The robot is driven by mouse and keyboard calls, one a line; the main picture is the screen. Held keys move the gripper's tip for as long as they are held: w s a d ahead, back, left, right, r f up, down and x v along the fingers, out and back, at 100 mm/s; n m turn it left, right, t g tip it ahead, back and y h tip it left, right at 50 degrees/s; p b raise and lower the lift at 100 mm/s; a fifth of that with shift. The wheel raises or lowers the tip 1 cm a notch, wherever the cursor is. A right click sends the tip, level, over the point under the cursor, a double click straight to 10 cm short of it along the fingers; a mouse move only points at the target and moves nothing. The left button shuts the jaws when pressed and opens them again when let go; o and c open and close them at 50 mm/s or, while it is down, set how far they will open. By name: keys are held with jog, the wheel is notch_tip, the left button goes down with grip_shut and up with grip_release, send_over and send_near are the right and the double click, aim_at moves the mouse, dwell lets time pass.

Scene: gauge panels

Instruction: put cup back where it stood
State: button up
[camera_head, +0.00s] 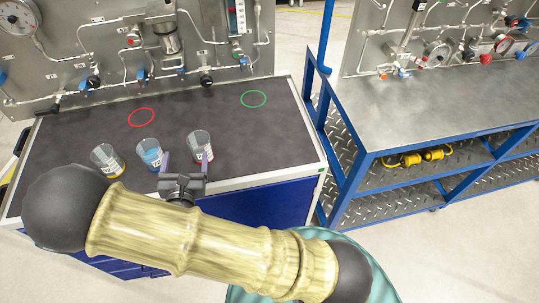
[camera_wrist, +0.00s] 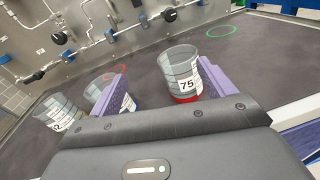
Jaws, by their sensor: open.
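Three clear cups stand upright in a row on the dark bench top. The left cup (camera_head: 107,160) has a yellow bottom, the middle cup (camera_head: 150,155) is blue, and the right cup (camera_head: 201,146) has a red bottom. In the wrist view the red-bottomed cup (camera_wrist: 180,75) bears a label reading 75. My gripper (camera_head: 184,160) is open at the bench's front, its fingers in front of the middle and right cups. In the wrist view the right finger overlaps the red-bottomed cup's edge; contact cannot be told. The left finger partly hides the middle cup (camera_wrist: 101,84).
A red ring (camera_head: 141,117) and a green ring (camera_head: 254,99) are marked on the bench (camera_head: 265,140), both empty. A gauge panel (camera_head: 110,62) with pipes and valves stands behind. A blue-framed metal table (camera_head: 450,110) is to the right. The bench's right part is clear.

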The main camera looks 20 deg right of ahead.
jog(key=d+r+m+g+h, duration=0.2)
jog(key=d+m+g+h, duration=0.4)
jog(key=d, duration=0.7)
jog(key=s+d+m+g+y, duration=0.3)
jog(key=s+d+m+g, duration=0.9)
jog(key=m, duration=0.5)
jog(key=r+m+t+y, duration=0.1)
jog(key=m+y, duration=0.1)
jog(key=m, duration=0.1)
jog(key=a+r+m+t+y, duration=0.1)
jog(key=r+m+y, duration=0.1)
jog(key=m, duration=0.1)
jog(key=w+r+m+t+y, duration=0.1)
jog(key=r+m+y, duration=0.1)
jog(key=m, duration=0.1)
jog(key=shift+a+t+y, duration=0.3)
jog(key=shift+a, duration=0.1)
jog(key=shift+s+a, duration=0.1)
